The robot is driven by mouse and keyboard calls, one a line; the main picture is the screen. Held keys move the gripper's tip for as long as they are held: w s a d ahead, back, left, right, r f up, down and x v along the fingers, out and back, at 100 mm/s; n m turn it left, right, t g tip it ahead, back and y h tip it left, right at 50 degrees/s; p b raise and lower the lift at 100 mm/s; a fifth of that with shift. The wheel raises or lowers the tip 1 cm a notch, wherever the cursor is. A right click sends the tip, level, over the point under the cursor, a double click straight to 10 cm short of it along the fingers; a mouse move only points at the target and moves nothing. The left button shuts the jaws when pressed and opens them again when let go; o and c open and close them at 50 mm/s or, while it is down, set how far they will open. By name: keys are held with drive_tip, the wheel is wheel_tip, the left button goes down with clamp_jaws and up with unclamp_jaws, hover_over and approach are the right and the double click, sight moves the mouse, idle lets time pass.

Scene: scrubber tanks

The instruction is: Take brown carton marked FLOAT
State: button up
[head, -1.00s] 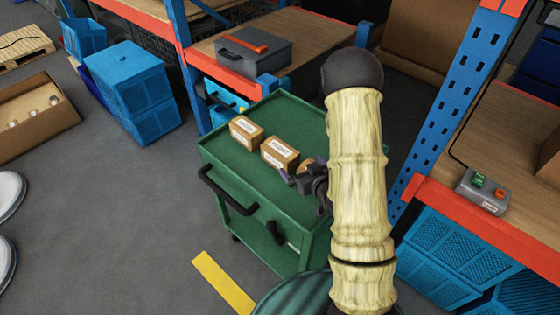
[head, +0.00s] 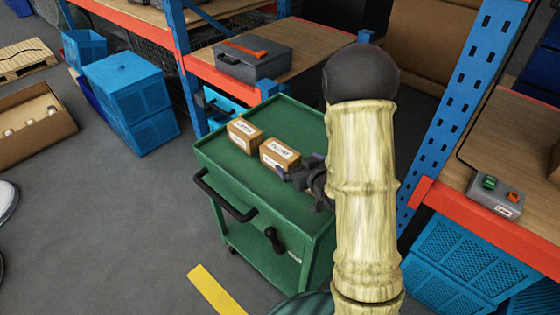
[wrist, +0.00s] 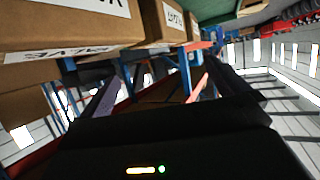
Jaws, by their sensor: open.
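One is the left carton (head: 245,134) and the other is the right carton (head: 280,153). Their lettering is too small to read surely, so I cannot tell which is marked FLOAT. My gripper (head: 290,176) is open beside the right carton's lower right side, partly hidden by my arm. In the wrist view its two fingers (wrist: 150,95) are spread. Large brown cartons (wrist: 62,28) fill the upper left there, with labels at odd angles. I cannot tell whether a finger touches one.
Blue crates (head: 128,92) stand at the left. A blue rack post (head: 462,110) and a shelf with a grey switch box (head: 497,198) are at the right. Floor left of the cart is clear.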

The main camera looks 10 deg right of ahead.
drive_tip(key=p, duration=0.1)
approach(282, 151)
drive_tip(key=x, duration=0.3)
drive_tip(key=shift+w, duration=0.1)
drive_tip(key=shift+p+x, duration=0.85)
drive_tip(key=shift+x, duration=1.75)
drive_tip(key=shift+a, duration=0.1)
drive_tip(key=c, duration=1.3)
